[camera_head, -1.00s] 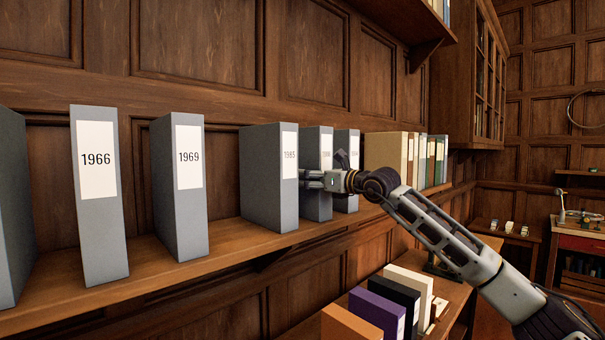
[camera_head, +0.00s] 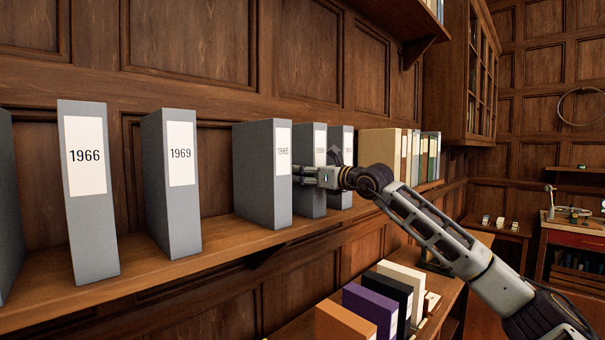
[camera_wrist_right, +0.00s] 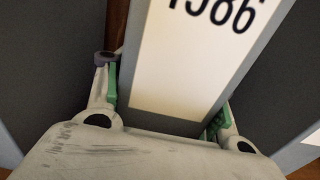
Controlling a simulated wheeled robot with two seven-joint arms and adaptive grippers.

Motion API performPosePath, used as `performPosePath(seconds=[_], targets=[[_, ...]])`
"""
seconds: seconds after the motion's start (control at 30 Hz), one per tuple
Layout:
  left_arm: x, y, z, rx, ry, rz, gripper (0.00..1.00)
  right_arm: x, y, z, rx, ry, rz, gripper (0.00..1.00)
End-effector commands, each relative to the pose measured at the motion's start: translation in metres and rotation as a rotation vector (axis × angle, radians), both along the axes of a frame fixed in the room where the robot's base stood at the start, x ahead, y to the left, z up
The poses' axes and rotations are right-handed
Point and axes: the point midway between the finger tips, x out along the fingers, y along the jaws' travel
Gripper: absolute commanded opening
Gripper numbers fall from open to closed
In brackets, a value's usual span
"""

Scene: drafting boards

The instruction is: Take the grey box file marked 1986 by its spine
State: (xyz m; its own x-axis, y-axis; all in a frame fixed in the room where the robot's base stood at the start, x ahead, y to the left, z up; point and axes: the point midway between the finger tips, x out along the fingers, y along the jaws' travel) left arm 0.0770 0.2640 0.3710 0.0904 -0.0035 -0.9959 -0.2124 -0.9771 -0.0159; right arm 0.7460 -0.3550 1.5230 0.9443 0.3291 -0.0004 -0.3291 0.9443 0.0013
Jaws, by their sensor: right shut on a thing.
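The grey box file marked 1986 (camera_wrist_right: 190,62) fills the middle of the right wrist view, its white label and number partly cut off at the top. In the head view it is the grey file (camera_head: 311,200) on the shelf just right of the 1985 file, and my gripper covers part of its spine. My right gripper (camera_head: 308,176) is shut on this file. In the right wrist view its green-padded fingers (camera_wrist_right: 165,112) lie on either side of the spine, below the number. My left gripper is not in view.
Grey files marked 1985 (camera_head: 262,175), 1969 (camera_head: 171,185) and 1966 (camera_head: 90,190) stand left on the shelf (camera_head: 150,262). Another grey file (camera_head: 340,200) stands close on the right. Coloured files (camera_head: 375,307) stand on a lower surface.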

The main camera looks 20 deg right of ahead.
Motion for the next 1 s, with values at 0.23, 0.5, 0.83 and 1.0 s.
performPosePath(seconds=[0.23,0.5,0.83,1.0], targets=[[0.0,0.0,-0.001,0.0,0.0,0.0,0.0,-0.001,0.0,0.014,0.003,-0.008,0.001,0.0],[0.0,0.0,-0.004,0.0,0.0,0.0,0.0,-0.001,0.0,0.04,0.003,-0.009,0.001,0.0],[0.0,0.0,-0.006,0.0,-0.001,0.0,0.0,-0.001,0.0,0.079,0.003,-0.009,0.001,0.0],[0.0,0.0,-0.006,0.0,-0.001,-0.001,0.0,-0.001,0.0,0.093,0.002,-0.009,0.0,0.0]])
